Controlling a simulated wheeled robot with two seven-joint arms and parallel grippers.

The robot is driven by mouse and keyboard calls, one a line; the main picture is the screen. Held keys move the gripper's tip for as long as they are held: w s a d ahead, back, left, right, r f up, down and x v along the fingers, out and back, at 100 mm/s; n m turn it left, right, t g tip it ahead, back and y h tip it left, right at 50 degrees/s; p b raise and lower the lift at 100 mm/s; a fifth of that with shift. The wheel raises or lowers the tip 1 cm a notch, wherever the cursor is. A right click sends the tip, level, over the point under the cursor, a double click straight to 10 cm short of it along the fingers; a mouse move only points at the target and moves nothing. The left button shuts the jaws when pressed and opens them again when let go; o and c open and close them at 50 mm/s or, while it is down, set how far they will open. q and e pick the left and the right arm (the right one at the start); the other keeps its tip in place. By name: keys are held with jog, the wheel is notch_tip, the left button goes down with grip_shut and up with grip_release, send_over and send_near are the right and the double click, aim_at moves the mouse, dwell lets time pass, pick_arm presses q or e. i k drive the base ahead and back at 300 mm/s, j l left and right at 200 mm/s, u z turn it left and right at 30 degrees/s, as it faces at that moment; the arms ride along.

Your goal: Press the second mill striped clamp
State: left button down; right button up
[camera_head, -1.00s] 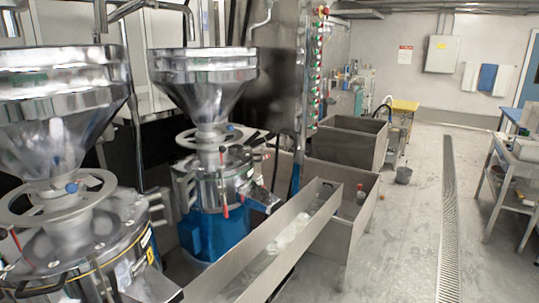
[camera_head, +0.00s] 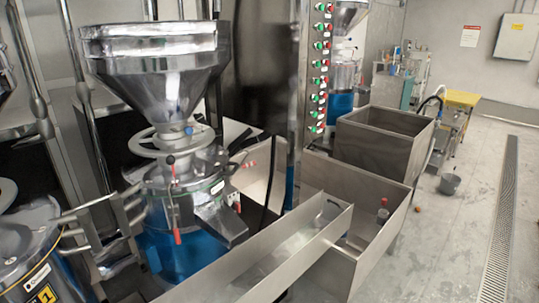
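The second mill (camera_head: 185,200) stands left of centre, a steel drum on a blue base with a large steel hopper (camera_head: 160,70) and a ring handwheel (camera_head: 150,143) above it. A thin upright clamp lever (camera_head: 174,200) is on its front, with a dark knob and red part at the top and a red lower end. Another small red tip (camera_head: 238,207) shows at the drum's right side. I cannot make out stripes on either. Neither of my grippers is in view.
Part of another mill (camera_head: 25,262) with a "1" label is at lower left. A long steel trough (camera_head: 270,260) runs in front of the second mill, beside open steel bins (camera_head: 385,145). A button column (camera_head: 320,70) rises behind.

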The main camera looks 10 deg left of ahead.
aim_at(250, 164)
jog(key=i+l, duration=0.6)
jog(key=l, duration=0.2)
jog(key=i+l+u, duration=0.1)
jog(key=i+l, duration=0.5)
jog(key=l, duration=0.25)
